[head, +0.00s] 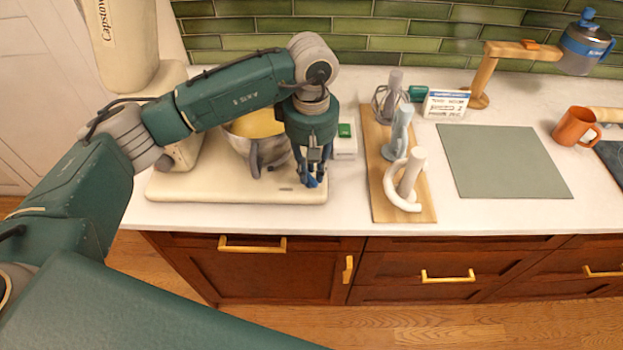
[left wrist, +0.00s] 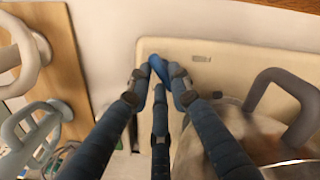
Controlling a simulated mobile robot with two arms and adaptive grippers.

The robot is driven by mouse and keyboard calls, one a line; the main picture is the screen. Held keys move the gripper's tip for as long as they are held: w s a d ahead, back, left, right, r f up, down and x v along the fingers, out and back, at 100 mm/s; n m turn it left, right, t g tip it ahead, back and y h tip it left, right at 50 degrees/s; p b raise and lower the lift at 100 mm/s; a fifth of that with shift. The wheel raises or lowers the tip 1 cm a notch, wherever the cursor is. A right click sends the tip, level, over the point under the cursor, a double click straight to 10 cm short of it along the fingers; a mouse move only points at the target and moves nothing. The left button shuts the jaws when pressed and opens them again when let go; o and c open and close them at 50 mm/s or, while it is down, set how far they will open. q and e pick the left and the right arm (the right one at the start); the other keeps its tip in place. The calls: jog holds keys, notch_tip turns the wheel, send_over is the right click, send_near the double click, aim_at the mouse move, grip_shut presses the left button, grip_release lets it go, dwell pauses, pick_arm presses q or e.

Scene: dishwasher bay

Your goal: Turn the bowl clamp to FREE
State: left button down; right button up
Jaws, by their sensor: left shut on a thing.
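The stand mixer's cream base (head: 230,190) lies on the counter with the metal bowl (head: 240,148) on it; the bowl and its grey handle (left wrist: 285,90) show at the right of the left wrist view. My left gripper (head: 311,180) points down at the base's right end, beside the bowl. In the left wrist view, its fingers (left wrist: 160,82) close together on a small bright blue piece (left wrist: 157,64), which looks like the bowl clamp's lever, at the base's edge. The fingers hide most of the clamp. No FREE marking is readable. My right gripper is not in view.
Right of the base, a wooden board (head: 402,208) carries several mixer attachments, including a white hook (head: 408,180). A small white box (head: 345,142) stands close behind the gripper. Farther right are a grey-green mat (head: 505,160) and an orange mug (head: 574,127). The counter's front strip is clear.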

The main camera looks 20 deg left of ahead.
aim_at(309, 174)
pick_arm(q)
jog(key=n+b, duration=0.5)
jog(key=shift+w+a+f+n, duration=0.1)
jog(key=shift+a+f+n, duration=0.05)
jog(key=shift+n, duration=0.15)
jog(key=n+b, duration=0.2)
jog(key=n, duration=0.1)
jog(key=shift+a+b, duration=0.1)
jog(key=shift+b, duration=0.2)
jog(key=shift+r+n+b, duration=0.25)
jog(key=shift+n+b, duration=0.35)
jog(key=shift+n, duration=0.6)
jog(key=c, duration=1.6)
grip_release()
jog(key=shift+o, duration=0.2)
notch_tip(309, 174, up, 12)
